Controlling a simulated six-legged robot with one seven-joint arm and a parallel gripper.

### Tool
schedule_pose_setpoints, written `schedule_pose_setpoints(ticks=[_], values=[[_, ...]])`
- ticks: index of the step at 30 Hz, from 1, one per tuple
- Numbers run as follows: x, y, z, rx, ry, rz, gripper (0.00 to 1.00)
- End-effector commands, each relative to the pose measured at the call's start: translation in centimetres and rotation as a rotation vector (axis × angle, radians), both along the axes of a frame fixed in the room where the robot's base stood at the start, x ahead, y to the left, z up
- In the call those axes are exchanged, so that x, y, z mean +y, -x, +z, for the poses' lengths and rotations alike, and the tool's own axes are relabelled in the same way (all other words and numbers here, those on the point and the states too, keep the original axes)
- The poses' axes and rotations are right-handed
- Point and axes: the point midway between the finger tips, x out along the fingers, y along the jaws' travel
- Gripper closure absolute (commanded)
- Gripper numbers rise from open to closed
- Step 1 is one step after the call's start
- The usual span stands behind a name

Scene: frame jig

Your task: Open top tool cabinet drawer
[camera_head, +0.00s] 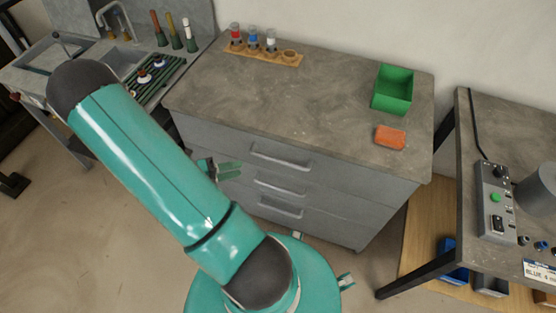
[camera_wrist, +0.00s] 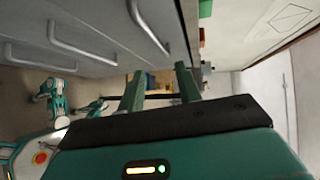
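The grey tool cabinet (camera_head: 300,95) has several drawers stacked in its front, and all look shut. The top drawer's bar handle (camera_head: 280,157) is the highest of the handles. My gripper (camera_head: 230,170) is in front of the cabinet, to the left of that handle and apart from it, partly hidden behind my arm. In the wrist view the cabinet appears turned on its side, and the top handle (camera_wrist: 148,28) lies beyond and slightly left of my fingertips (camera_wrist: 160,78). The two green fingers are apart with nothing between them.
The middle drawer handle (camera_head: 280,187) and a lower handle (camera_head: 280,207) project below. On the cabinet top are a green bin (camera_head: 393,88), an orange block (camera_head: 390,136) and a wooden rack (camera_head: 262,53). A workbench (camera_head: 510,220) stands right, a sink counter (camera_head: 50,60) left. Floor in front is partly clear.

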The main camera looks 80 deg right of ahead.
Motion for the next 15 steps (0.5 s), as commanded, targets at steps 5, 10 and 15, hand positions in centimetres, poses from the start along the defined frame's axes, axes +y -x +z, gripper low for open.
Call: schedule_pose_setpoints(ticks=[5,10,15], values=[[-1.0,1.3,-2.0,0.143,-0.077,0.050,0.66],[-1.7,2.3,-2.3,0.158,-0.087,0.057,0.66],[-3.5,4.6,-2.6,0.157,-0.086,0.052,0.66]])
